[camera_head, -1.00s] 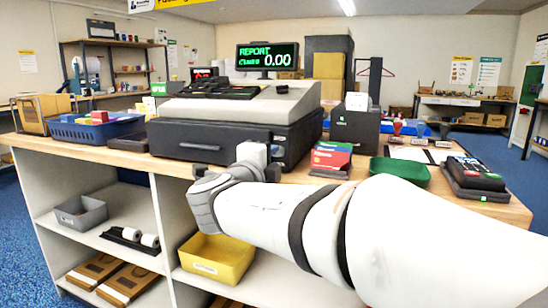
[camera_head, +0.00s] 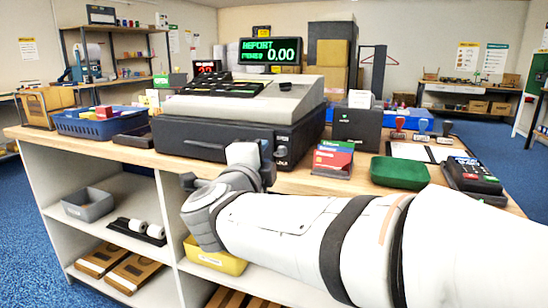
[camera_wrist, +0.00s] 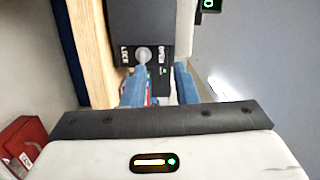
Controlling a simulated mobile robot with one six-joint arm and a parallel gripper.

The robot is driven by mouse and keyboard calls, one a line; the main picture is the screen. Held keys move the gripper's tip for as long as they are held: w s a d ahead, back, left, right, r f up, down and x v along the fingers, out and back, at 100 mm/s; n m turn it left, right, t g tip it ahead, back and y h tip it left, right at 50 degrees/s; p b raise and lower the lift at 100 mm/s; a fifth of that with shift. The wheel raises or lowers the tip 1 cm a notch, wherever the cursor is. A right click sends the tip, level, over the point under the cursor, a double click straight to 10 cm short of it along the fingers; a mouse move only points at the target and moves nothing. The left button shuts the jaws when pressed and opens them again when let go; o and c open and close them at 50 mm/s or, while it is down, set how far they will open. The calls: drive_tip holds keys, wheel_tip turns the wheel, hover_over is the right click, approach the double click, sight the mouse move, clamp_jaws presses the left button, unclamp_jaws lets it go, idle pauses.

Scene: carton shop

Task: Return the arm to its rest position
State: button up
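My arm (camera_head: 290,235) reaches in from the lower right, across the front of the counter. Its end (camera_head: 248,160) is close in front of the right part of the cash register (camera_head: 215,140); the fingers are hidden in the head view. In the wrist view my gripper (camera_wrist: 160,88) has two blue fingers apart, with a gap between them and nothing seen held. Beyond them is a dark panel with a round silver lock (camera_wrist: 143,55) between the words LOCK and OPEN. I cannot tell whether the fingers touch anything. The register's cash drawer looks shut.
A display (camera_head: 270,50) reads REPORT and 0.00. A card stand (camera_head: 333,160), green tray (camera_head: 400,173) and card terminal (camera_head: 472,178) stand on the counter right of the register. A blue basket (camera_head: 98,127) stands left. A yellow bin (camera_head: 215,261) is partly behind my arm.

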wheel_tip(320, 180, up, 7)
drive_tip(key=w+n+y+p, duration=0.1)
drive_tip(key=n+y+p, duration=0.5)
drive_tip(key=n+p, duration=0.2)
drive_tip(key=s+d+f+n+g+h+p, duration=0.1)
drive_tip(key=s+d+f+n+g+p, duration=0.1)
drive_tip(key=s+d+n+g+p, duration=0.3)
drive_tip(key=s+d+f+n+g+h+p, duration=0.1)
drive_tip(key=s+d+f+n+g+p, duration=0.1)
drive_tip(key=s+d+n+g+p, duration=0.4)
drive_tip(key=s+d+g+p, duration=0.4)
drive_tip(key=s+d+p, duration=0.4)
drive_tip(key=s, duration=0.2)
drive_tip(key=shift+f, duration=0.15)
